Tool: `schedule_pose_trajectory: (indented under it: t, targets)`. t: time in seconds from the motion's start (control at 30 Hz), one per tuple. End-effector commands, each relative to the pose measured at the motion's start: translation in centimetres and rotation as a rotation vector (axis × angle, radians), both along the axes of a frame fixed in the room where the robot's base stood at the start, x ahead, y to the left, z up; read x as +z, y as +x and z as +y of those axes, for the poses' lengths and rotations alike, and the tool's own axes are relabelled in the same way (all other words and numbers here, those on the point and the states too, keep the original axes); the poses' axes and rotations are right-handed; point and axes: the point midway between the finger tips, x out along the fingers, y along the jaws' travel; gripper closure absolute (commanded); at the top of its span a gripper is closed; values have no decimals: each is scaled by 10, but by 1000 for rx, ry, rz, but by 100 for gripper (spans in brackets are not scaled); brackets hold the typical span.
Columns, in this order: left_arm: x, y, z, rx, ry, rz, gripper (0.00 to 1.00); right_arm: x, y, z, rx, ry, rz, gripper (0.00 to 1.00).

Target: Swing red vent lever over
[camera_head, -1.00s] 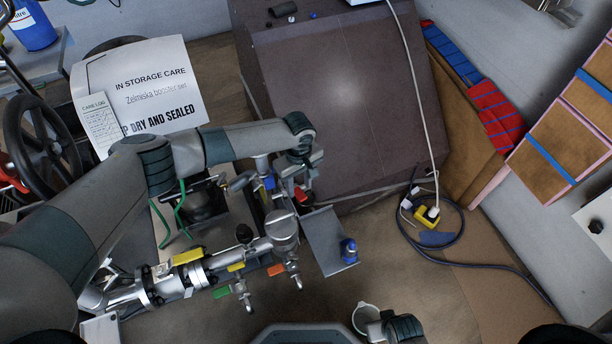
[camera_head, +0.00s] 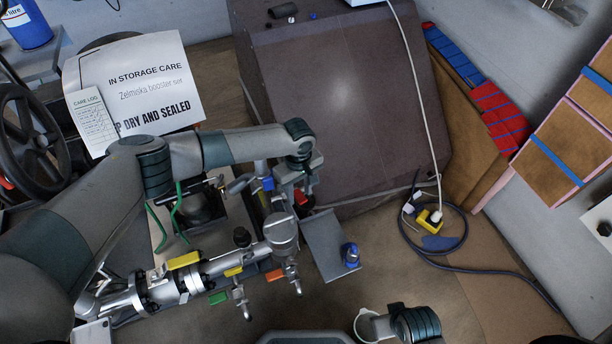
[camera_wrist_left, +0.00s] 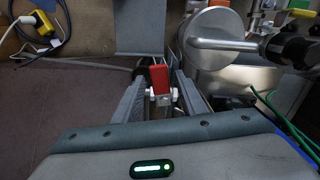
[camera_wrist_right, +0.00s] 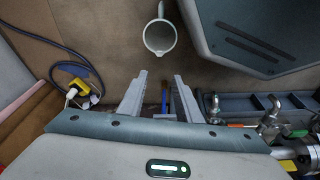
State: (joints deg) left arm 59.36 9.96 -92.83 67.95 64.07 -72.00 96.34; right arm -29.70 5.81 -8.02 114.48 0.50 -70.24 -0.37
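The red lever (camera_head: 301,197) is a small red handle by the pipework, just right of the upright fittings in the head view. It also shows in the left wrist view (camera_wrist_left: 160,77), above a small white bracket. My left gripper (camera_head: 296,188) is at the lever. In the left wrist view its fingers (camera_wrist_left: 161,92) stand apart, one on each side of the lever, with gaps visible. Whether a fingertip touches it lower down is hidden. My right gripper (camera_wrist_right: 160,95) is open and empty, above the floor near a white cup (camera_wrist_right: 160,37).
Pipework with yellow, green and orange handles (camera_head: 185,260) lies below my left arm. A grey plate (camera_head: 325,242) with a blue knob (camera_head: 351,255) is right of the lever. A large brown cabinet (camera_head: 345,100) stands behind. A cable and yellow plug (camera_head: 429,218) lie on the right.

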Motion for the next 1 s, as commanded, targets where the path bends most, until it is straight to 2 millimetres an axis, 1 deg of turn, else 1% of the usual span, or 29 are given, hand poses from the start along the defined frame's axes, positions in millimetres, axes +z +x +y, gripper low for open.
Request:
schedule_pose_trajectory:
  t: [0.1, 0.2, 0.7, 1.0]
  targets:
    - [-5, 0, 0, 0, 0, -1, 62, 11, 0, 0, 0, 0, -4, 69]
    - [-5, 1, 0, 0, 0, -1, 62, 19, -1, 0, 0, -1, -3, 69]
    - [-7, 0, 0, 1, 0, 0, 62, 26, -1, 0, 0, 0, -3, 69]
    - [-8, 0, 0, 0, 0, 0, 62, 26, -1, 0, 0, 0, -3, 69]
